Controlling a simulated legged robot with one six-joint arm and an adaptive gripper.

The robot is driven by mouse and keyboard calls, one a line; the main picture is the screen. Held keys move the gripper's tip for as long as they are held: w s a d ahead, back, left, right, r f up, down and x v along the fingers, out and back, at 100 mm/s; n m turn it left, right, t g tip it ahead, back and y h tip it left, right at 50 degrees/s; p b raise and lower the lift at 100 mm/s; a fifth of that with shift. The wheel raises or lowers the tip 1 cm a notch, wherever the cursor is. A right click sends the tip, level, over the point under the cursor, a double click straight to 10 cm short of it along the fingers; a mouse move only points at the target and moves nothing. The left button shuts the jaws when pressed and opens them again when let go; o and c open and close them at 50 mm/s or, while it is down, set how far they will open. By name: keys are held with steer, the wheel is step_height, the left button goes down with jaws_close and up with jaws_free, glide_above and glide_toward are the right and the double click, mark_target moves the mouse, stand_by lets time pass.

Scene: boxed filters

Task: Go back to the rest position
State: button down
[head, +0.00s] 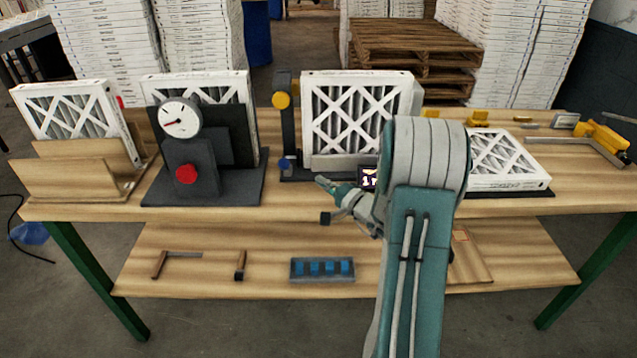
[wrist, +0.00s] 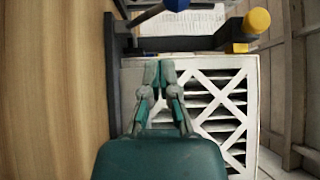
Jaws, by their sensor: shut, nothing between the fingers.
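My gripper (wrist: 160,70) is shut and empty in the wrist view, its two fingers together in front of a white filter with an X lattice (wrist: 225,95). In the head view my gripper (head: 323,200) is at the end of my teal arm, in front of the bench's middle. The upright boxed filter (head: 352,120) stands behind it in a dark fixture with a yellow knob (head: 281,100) and a blue knob (head: 286,164). My arm hides part of that filter's lower right and the bench there.
A dial gauge stand (head: 180,120) with a red button is on the wooden bench (head: 215,213), left of my gripper. Another filter stands in a wooden rack (head: 70,178) at far left; one lies flat (head: 505,160) at right. A lower shelf (head: 210,285) holds small tools.

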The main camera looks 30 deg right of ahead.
steer(key=shift+a, duration=0.35)
steer(key=s+a+r+n+g+y, duration=0.3)
steer(key=a+r+n+g, duration=0.1)
steer(key=a, duration=0.6)
steer(key=s+a+r+n+g+y, duration=0.3)
steer(key=a+n+g+y, duration=0.1)
steer(key=a, duration=0.6)
steer(key=s+a+r+n+g+h, duration=0.2)
steer(key=s+a+n+g+h, duration=0.15)
steer(key=s+a+g, duration=0.4)
steer(key=s+d+r+n+t+h, duration=0.1)
steer(key=s+h, duration=0.3)
steer(key=s, duration=0.3)
steer(key=s+d+r+n+t+h, duration=0.1)
steer(key=s+d+n+t+h, duration=0.1)
steer(key=s, duration=0.4)
steer(key=shift+s+r+h, duration=0.2)
steer(key=shift+s+h, duration=0.2)
steer(key=shift+h, duration=0.45)
